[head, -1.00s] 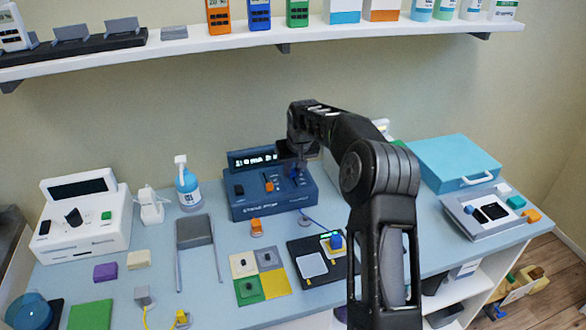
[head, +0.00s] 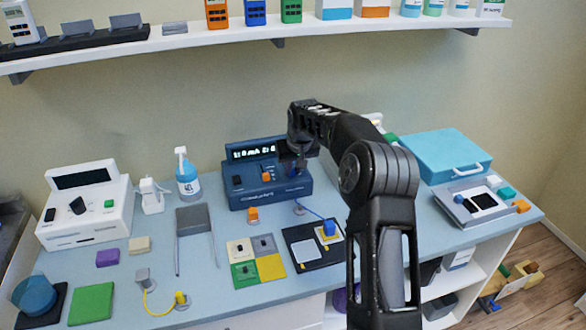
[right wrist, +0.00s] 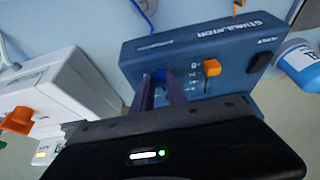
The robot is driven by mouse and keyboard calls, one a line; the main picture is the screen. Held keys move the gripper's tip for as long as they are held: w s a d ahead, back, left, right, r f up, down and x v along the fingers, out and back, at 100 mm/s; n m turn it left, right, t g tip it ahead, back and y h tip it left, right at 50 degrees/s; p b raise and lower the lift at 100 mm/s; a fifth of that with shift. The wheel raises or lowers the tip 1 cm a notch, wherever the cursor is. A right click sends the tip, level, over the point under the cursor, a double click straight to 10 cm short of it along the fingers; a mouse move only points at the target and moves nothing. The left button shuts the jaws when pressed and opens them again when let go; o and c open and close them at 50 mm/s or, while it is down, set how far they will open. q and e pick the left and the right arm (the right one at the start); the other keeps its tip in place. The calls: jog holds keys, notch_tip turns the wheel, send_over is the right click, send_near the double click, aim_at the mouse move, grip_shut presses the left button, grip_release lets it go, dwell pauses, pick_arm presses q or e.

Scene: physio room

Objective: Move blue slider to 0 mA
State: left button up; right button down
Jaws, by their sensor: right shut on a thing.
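The dark blue stimulator box (head: 262,198) stands on the table against the wall with its display (head: 255,151) lit. The digits are too small to read surely; "mA" seems to show. An orange slider (head: 267,177) sits on its panel and also shows in the right wrist view (right wrist: 211,68). The blue slider (right wrist: 158,74) is at the fingertips of my right gripper (right wrist: 162,90), which is shut on it and partly hides it. In the head view my right gripper (head: 297,170) is over the box's right side. My left gripper is not in view.
A white device (head: 85,215) and a spray bottle (head: 188,183) stand left of the box. A black board (head: 308,262) with a blue plug (head: 329,228) and coloured squares (head: 270,267) lie in front. A teal case (head: 440,155) is at right. A shelf (head: 240,45) runs above.

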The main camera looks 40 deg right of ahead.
jog(key=shift+f, duration=0.25)
jog(key=c, duration=1.3)
grip_release()
jog(key=shift+w, duration=0.1)
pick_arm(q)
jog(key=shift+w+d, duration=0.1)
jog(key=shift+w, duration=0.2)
pick_arm(e)
jog(key=shift+r, duration=0.1)
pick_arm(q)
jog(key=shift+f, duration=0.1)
pick_arm(e)
jog(key=shift+r, duration=0.1)
jog(key=shift+r, duration=0.3)
pick_arm(q)
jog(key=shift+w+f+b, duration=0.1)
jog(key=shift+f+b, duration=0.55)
jog(key=shift+b, duration=0.15)
pick_arm(e)
jog(key=v, duration=0.7)
jog(key=shift+f, duration=0.1)
